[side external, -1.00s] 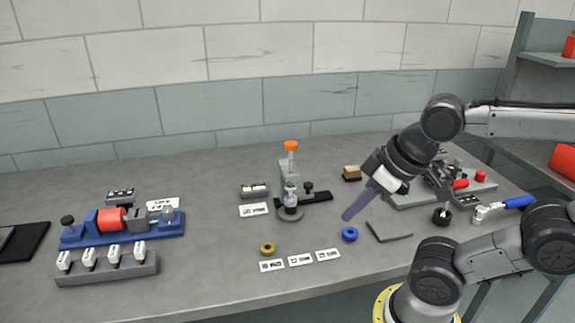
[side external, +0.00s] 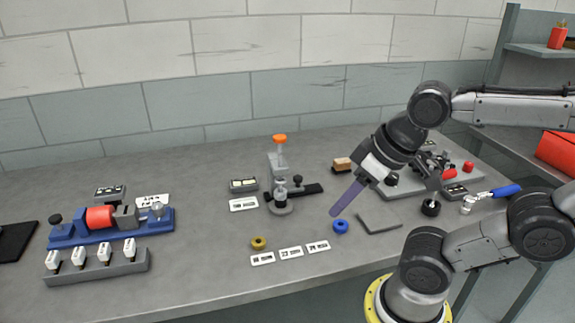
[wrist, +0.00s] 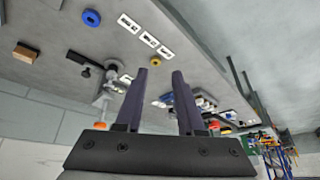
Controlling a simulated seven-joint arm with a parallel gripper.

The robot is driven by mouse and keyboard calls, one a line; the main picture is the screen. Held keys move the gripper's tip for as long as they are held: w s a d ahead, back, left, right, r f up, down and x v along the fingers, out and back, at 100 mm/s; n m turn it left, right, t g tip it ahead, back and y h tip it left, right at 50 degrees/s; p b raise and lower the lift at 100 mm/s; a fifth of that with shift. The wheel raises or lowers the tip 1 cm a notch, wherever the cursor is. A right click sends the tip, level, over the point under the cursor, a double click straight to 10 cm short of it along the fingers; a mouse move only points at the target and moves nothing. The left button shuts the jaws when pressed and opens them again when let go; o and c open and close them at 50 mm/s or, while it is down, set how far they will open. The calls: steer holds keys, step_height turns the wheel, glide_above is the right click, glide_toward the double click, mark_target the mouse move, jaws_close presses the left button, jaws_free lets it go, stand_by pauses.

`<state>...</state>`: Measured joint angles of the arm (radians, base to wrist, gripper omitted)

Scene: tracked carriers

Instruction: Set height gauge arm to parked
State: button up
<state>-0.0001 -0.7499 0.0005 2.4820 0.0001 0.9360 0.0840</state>
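A grey upright stand (side external: 274,168) with an orange cap (side external: 280,139) is near the middle of the bench in the side view; it looks like the height gauge. A dark bar (side external: 308,190) with a black knob extends to its right, low down. I cannot tell which part is its arm or how it is set. The stand also shows in the wrist view (wrist: 107,84), left of my fingers. My gripper (side external: 333,213) is above the bench, right of the stand and apart from it. In the wrist view its fingers (wrist: 159,71) are spread and empty.
A blue ring (side external: 340,226) and a gold ring (side external: 258,243) lie in front, with several white label cards (side external: 291,253). A blue fixture (side external: 110,228) and a grey rack (side external: 98,267) stand left. A wooden-topped block (side external: 342,164) is behind my gripper.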

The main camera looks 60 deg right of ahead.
steer(key=o, duration=0.4)
steer(key=shift+m, duration=0.9)
steer(key=w+r, duration=0.1)
steer(key=r, duration=0.2)
steer(key=w+r, duration=0.1)
steer(key=shift+w+d+r, duration=0.15)
steer(key=shift+w+d, duration=0.05)
steer(key=shift+w, duration=0.15)
steer(key=w+d+r+m, duration=0.2)
steer(key=w+r, duration=0.1)
steer(key=w, duration=0.1)
steer(key=m+g, duration=0.5)
steer(key=m, duration=0.4)
glide_above(298, 177)
step_height(298, 177, down, 10)
step_height(298, 177, down, 13)
steer(key=shift+f, duration=0.2)
jaws_close()
